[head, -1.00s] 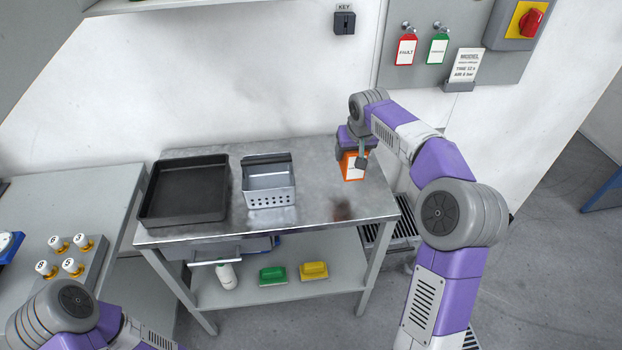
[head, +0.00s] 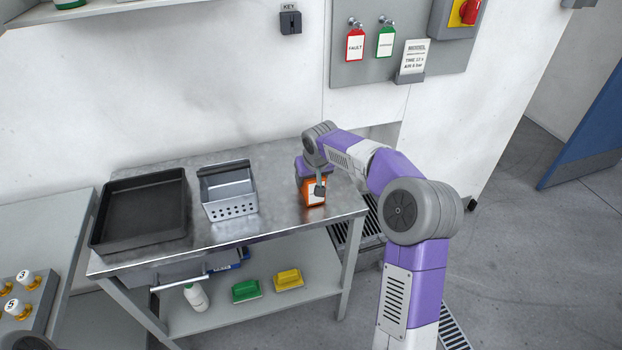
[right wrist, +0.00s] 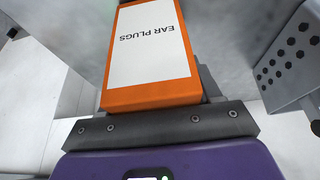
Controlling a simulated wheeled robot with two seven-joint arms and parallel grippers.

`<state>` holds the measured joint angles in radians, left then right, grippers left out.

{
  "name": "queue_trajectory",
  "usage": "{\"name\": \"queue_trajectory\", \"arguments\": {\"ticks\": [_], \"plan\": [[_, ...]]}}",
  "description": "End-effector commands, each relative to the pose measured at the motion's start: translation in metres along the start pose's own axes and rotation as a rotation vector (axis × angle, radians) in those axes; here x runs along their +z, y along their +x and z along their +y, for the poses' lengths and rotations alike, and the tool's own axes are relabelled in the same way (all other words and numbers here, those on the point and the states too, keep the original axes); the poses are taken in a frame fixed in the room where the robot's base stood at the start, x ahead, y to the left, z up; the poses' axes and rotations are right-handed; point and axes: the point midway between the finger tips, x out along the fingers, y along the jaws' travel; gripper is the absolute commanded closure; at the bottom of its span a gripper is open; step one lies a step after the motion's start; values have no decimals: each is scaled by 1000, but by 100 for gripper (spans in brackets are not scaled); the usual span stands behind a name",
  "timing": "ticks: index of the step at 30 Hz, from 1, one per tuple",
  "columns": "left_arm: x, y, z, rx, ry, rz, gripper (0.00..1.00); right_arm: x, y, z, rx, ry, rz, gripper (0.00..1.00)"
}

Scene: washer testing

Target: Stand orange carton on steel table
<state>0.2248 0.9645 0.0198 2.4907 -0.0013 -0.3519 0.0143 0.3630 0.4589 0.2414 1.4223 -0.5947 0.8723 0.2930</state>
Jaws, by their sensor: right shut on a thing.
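The orange carton (head: 313,196) is upright at the right end of the steel table (head: 272,212), with a white label facing out. My right gripper (head: 318,187) is shut on it from above. In the right wrist view the carton (right wrist: 150,55) fills the upper middle, and its label reads "EAR PLUGS". The carton's base is at or very close to the table top; I cannot tell if it touches.
A perforated metal bin (head: 229,208) stands left of the carton, and a black tray (head: 140,232) farther left. The lower shelf (head: 305,290) holds a white bottle (head: 196,296), a green block (head: 246,290) and a yellow block (head: 288,279). Bare table lies around the carton.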

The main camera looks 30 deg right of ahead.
Motion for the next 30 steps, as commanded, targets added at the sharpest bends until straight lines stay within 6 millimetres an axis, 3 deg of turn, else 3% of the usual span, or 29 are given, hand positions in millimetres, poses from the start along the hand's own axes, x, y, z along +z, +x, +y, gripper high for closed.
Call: {"name": "queue_trajectory", "arguments": {"ticks": [3, 4, 8, 19, 23, 30], "plan": [[0, 3, -1, 0, 0, 0, 57, 2, 4, 0, 0, 0, -1, 70], [0, 2, -1, 0, 0, 0, 57, 2, 4, 0, 0, 0, -1, 33], [0, 2, -1, 0, 0, 0, 57, 2, 3, 0, 0, 0, -1, 13], [0, -2, 1, 0, 0, 0, 57, -1, -2, 0, 0, 0, 0, 12], [0, -7, 3, 0, 0, 0, 57, -1, -22, 0, 1, 0, 1, 12], [1, -21, 8, 0, 0, 0, 57, -2, -76, 0, 1, -1, 3, 12]]}}
